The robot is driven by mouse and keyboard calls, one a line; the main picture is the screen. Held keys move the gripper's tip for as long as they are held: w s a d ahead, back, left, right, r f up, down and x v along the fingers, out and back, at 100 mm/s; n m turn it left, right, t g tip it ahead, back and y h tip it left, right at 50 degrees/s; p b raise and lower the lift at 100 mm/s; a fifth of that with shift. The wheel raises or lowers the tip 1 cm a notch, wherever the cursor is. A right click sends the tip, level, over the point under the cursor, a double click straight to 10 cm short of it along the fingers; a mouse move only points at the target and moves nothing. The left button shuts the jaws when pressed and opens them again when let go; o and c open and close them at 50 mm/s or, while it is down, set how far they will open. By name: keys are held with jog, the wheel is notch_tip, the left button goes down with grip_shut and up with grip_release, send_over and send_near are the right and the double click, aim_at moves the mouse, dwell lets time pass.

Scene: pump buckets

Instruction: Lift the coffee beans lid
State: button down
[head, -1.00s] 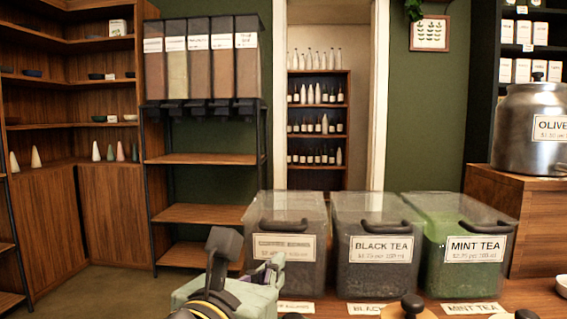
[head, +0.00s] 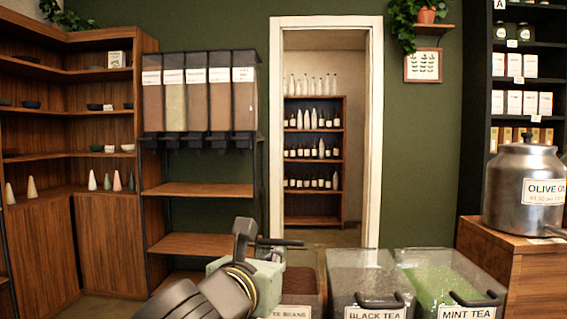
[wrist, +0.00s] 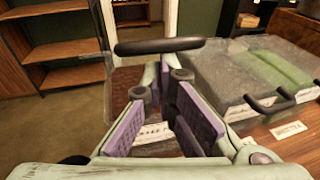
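The coffee beans bucket (head: 302,283) is the leftmost of three clear bins in the head view, with its label partly showing as "EE BEANS". Its dark lid handle (head: 278,242) stands well above the bin front, higher than the other handles, so the lid looks raised. The clear lid panel itself is hard to make out. In the wrist view the handle (wrist: 160,46) lies across, just beyond and above my fingertips. My gripper (wrist: 160,88) has its purple-padded fingers apart with nothing clearly between them. It also shows in the head view (head: 268,253); contact with the handle or lid is unclear.
The black tea bin (head: 368,275) and mint tea bin (head: 452,275) stand to the right with lids down. A metal olive container (head: 524,188) sits on a wooden cabinet at right. Shelves with dispensers (head: 200,95) stand behind at left. Open floor shows in the wrist view's left.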

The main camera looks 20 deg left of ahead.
jog(key=w+a+r+p, duration=0.1)
jog(key=w+r+p, duration=0.1)
jog(key=w, duration=0.1)
jog(key=w+r+p, duration=0.2)
jog(key=w+r, duration=0.1)
jog(key=w+a+r+p, duration=0.1)
jog(key=w+r+p, duration=0.2)
jog(key=w, duration=0.1)
jog(key=shift+a+r, duration=0.1)
jog(key=shift+a, duration=0.25)
jog(key=w+a+r+p, duration=0.1)
jog(key=w+a+p, duration=0.2)
jog(key=w, duration=0.8)
jog(key=p, duration=0.2)
jog(key=shift+a+r+p, duration=0.15)
jog(key=shift+r+p, duration=0.15)
jog(key=s+d+b, duration=0.2)
jog(key=s, duration=0.7)
jog(key=shift+s+d, duration=0.35)
jog(key=shift+d, duration=0.05)
